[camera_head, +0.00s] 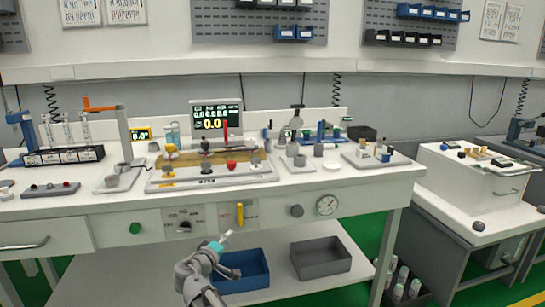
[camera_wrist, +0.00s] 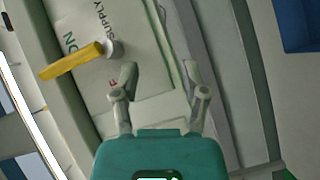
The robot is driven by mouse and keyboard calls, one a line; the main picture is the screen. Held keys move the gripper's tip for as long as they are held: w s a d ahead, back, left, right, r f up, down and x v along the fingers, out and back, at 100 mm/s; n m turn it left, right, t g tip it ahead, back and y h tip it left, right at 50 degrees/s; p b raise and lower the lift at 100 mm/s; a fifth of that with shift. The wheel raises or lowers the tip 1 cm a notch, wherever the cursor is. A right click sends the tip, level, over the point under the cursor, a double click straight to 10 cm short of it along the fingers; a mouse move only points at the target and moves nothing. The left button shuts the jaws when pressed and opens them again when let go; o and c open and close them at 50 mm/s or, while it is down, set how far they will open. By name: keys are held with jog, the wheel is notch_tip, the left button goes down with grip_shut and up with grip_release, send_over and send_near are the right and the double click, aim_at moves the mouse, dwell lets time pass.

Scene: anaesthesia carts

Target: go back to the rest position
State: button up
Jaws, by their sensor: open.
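My gripper (camera_head: 226,238) is in front of the white anaesthesia bench (camera_head: 330,186), below its front panel and over the lower shelf. In the wrist view my gripper (camera_wrist: 159,72) has its two fingers apart with nothing held between them. The yellow valve handle (camera_head: 240,213) on the front panel is above and slightly right of the gripper. In the wrist view the yellow handle (camera_wrist: 72,60) lies left of the fingers, apart from them, beside a printed label partly reading "SUPPLY".
A blue bin (camera_head: 246,274) and a grey bin (camera_head: 321,258) stand on the lower shelf, the blue one close behind my gripper. A second white cart (camera_head: 478,185) stands at right.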

jog(key=s+d+f+m+g, duration=0.25)
jog(key=d+f+g, duration=0.2)
jog(key=d, duration=0.65)
jog(key=s+d+f+m+g, duration=0.25)
jog(key=d+f+g, duration=0.2)
jog(key=d, duration=0.65)
jog(key=s+d+f+m+g+y+p, duration=0.1)
jog(key=s+d+f+m+g+y, duration=0.15)
jog(key=s+d, duration=0.35)
jog(key=s+d+f+m+g+y, duration=0.2)
jog(key=s+d+f+g+y, duration=0.2)
jog(key=s, duration=0.4)
notch_tip(320, 180, up, 38)
jog(key=p, duration=3.8)
jog(key=shift+w+a, duration=0.15)
